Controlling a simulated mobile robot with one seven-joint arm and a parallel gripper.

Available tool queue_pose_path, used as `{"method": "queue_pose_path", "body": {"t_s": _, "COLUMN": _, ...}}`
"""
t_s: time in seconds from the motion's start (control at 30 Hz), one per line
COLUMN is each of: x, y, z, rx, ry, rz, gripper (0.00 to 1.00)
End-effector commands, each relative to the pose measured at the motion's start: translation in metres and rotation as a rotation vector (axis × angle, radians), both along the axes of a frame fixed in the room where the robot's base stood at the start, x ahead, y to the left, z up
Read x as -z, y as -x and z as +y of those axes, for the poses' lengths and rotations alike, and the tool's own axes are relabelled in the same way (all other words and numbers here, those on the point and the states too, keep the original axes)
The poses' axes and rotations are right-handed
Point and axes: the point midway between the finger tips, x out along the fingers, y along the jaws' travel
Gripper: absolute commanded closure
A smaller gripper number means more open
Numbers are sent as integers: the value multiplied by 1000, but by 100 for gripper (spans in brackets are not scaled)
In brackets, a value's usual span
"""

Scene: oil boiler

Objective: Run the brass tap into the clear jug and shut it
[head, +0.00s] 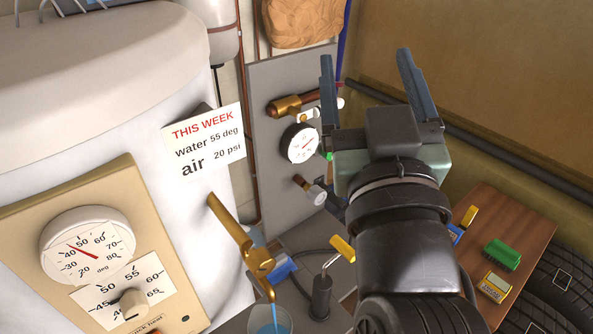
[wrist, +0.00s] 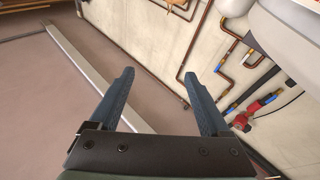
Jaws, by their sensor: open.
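The brass tap (head: 258,262) is at the lower middle of the head view, beside the white tank, with its long brass handle (head: 228,222) slanting up to the left. A thin blue stream runs from its spout into the clear jug (head: 283,327). The jug is cut off by the bottom edge, and blue liquid shows inside. My gripper (head: 368,72) is open and empty, up and to the right of the tap. In the wrist view my gripper (wrist: 158,76) points at floor and pipework; neither tap nor jug shows there.
A grey panel carries a pressure gauge (head: 299,144) and a small valve (head: 316,194).

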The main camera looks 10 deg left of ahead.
Motion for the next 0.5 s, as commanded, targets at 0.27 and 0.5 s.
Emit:
{"method": "queue_pose_path", "body": {"t_s": 0.27, "x": 211, "y": 21, "z": 27, "rx": -365, "ry": 109, "rz": 358, "gripper": 19}}
{"method": "queue_pose_path", "body": {"t_s": 0.5, "x": 287, "y": 87, "z": 34, "rx": -619, "ry": 92, "rz": 369, "gripper": 19}}
